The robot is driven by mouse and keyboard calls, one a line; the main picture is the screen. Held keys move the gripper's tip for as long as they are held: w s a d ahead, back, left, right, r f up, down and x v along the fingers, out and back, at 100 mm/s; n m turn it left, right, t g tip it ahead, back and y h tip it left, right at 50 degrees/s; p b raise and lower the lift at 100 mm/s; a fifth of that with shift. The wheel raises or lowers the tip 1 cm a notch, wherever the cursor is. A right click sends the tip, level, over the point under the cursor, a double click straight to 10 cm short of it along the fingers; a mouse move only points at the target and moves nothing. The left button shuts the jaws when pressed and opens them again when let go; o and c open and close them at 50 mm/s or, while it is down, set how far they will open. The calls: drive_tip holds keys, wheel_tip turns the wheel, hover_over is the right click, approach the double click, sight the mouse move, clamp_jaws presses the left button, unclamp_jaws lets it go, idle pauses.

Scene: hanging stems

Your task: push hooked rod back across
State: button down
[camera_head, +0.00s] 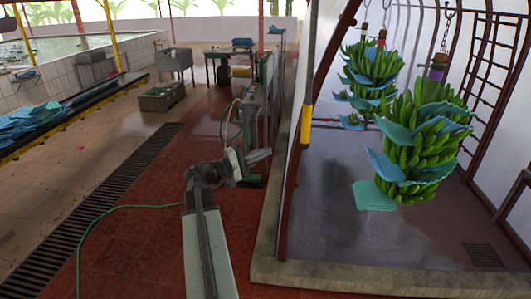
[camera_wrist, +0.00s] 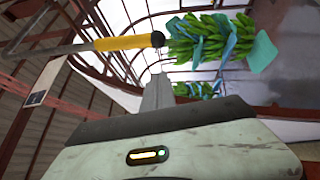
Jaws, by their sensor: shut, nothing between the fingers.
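The hooked rod hangs with its yellow grip (camera_head: 306,124) low, beside the dark red frame post in the head view. My gripper (camera_head: 262,156) is left of and below the grip in the head view. In the wrist view the fingers (camera_wrist: 157,80) are shut and empty, below the grip's end in the picture and apart from it.
Several green banana bunches (camera_head: 425,150) with blue sheets hang on chains at the right, behind a low kerb (camera_head: 375,279). A green hose (camera_head: 130,206) crosses the red floor. A grey stand (camera_head: 265,105) is beyond my gripper. A drain grate (camera_head: 95,205) runs at left.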

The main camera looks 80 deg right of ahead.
drive_tip(key=s+d+r+p, duration=0.1)
drive_tip(key=s+d, duration=0.3)
drive_tip(key=s, duration=0.5)
drive_tip(key=shift+r, duration=0.35)
drive_tip(key=s+d, duration=0.1)
drive_tip(key=s, duration=1.2)
drive_tip(key=shift+d, duration=0.25)
